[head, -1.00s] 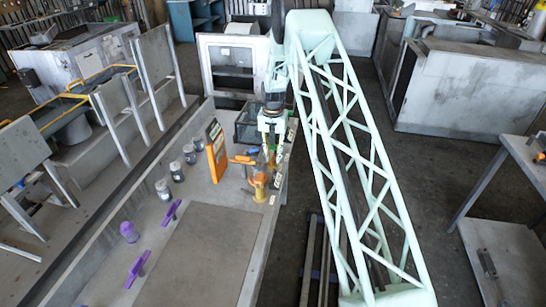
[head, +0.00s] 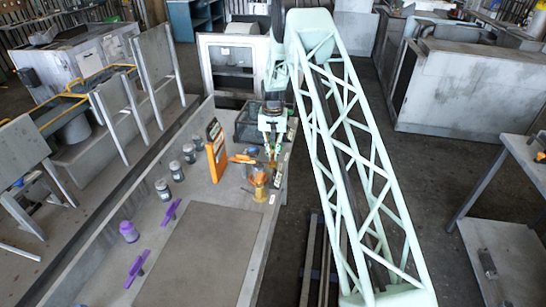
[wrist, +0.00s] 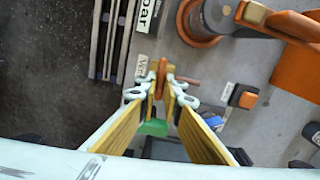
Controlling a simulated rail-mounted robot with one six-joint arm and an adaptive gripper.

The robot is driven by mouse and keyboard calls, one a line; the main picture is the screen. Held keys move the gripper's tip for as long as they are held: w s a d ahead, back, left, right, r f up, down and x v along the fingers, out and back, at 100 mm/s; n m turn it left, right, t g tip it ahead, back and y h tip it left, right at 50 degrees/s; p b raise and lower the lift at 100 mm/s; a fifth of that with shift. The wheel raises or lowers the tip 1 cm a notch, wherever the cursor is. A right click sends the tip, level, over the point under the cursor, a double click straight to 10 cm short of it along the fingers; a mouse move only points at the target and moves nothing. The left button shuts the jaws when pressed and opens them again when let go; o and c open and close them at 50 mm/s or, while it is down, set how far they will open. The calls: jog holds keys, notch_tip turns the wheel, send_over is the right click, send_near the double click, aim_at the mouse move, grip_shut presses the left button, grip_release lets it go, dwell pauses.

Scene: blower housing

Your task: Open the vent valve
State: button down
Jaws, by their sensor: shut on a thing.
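My gripper (wrist: 163,90) is shut on a small orange-red handle (wrist: 162,70) at the bench's edge. A brownish bar sticks out to the right of the handle, and a green piece shows below it, between the fingers.
An orange panel (head: 216,150) stands upright left of my gripper. An orange square button (wrist: 243,95) sits close by. A dark crate (head: 245,124) is behind. Several jars (head: 189,154) and purple handles (head: 136,270) are along the bench's left. The front mat (head: 200,255) is clear.

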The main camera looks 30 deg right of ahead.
jog(key=n+b, duration=0.2)
jog(key=n, duration=0.3)
jog(key=shift+a, duration=0.1)
jog(key=n+b, duration=0.1)
jog(key=n, duration=0.3)
jog(key=shift+a+n, duration=0.15)
jog(key=shift+n, duration=0.15)
jog(key=shift+a+n+b, duration=0.1)
jog(key=shift+n+b, duration=0.4)
jog(key=shift+n, duration=2.1)
jog(key=c, duration=2.8)
grip_release()
jog(key=shift+r, duration=0.1)
